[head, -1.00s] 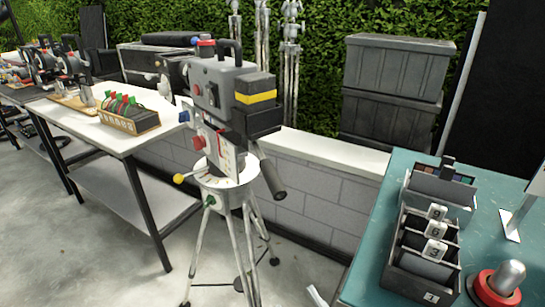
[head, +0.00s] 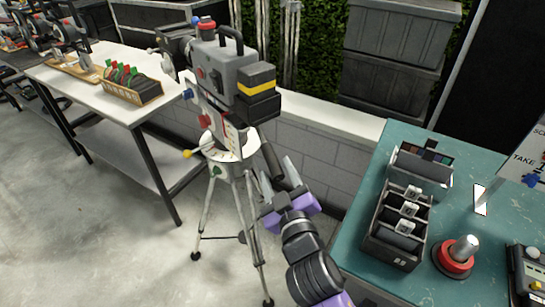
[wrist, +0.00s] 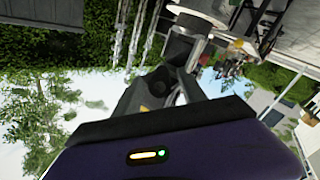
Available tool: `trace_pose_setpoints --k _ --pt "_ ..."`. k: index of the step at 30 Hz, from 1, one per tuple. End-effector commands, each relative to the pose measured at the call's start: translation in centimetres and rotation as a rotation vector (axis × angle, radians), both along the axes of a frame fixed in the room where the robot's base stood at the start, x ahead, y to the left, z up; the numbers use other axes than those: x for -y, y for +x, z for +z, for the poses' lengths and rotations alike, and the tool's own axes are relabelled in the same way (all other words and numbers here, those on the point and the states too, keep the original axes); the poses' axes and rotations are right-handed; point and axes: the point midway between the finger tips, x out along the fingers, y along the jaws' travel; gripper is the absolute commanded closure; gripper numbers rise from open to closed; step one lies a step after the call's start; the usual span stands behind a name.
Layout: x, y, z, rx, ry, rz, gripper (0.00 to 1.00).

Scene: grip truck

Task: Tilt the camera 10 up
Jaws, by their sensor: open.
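The grey film camera (head: 222,72) with a black lens hood and yellow stripe (head: 257,82) sits on a tripod (head: 232,172) in the head view. Its black pan handle (head: 271,160) slants down to the right from the head. My gripper (head: 278,178) is open at the handle's lower end. One finger shows right of the handle and the other is lower left. In the wrist view, my gripper (wrist: 172,100) has dark fingers spread on either side of the dark handle end. I cannot tell whether they touch it. The camera is partly hidden in the wrist view.
A teal table (head: 355,225) stands at the right with a black divided box (head: 380,240) and a red-based knob (head: 453,262). A white table (head: 70,75) with a tray (head: 130,92) is at the left. A low block wall (head: 320,155) runs behind the tripod.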

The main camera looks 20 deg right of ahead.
Motion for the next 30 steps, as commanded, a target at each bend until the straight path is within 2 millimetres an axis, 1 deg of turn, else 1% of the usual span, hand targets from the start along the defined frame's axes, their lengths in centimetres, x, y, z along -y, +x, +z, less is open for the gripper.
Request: trace_pose_setpoints --k 1,3,9,13,20,21,23,24,28,30 --pt "0.1 0.9 0.3 0.001 0.000 0.000 0.51" --pt "0.3 2.0 0.2 0.000 0.001 0.000 0.51" --pt "0.6 4.1 0.1 0.000 0.001 0.001 0.51" --pt "0.7 4.7 0.1 0.001 0.002 0.001 0.51" --pt "0.7 4.8 0.0 0.001 0.002 0.001 0.51" --pt "0.7 4.8 0.0 0.001 0.002 0.001 0.55" --pt "0.7 4.8 0.0 0.001 0.002 0.001 0.67" --pt "0.7 4.7 0.0 0.001 0.002 0.001 0.75" --pt "0.7 4.7 0.0 0.001 0.002 0.001 1.00" --pt "0.7 4.7 0.0 0.000 0.002 0.002 1.00"
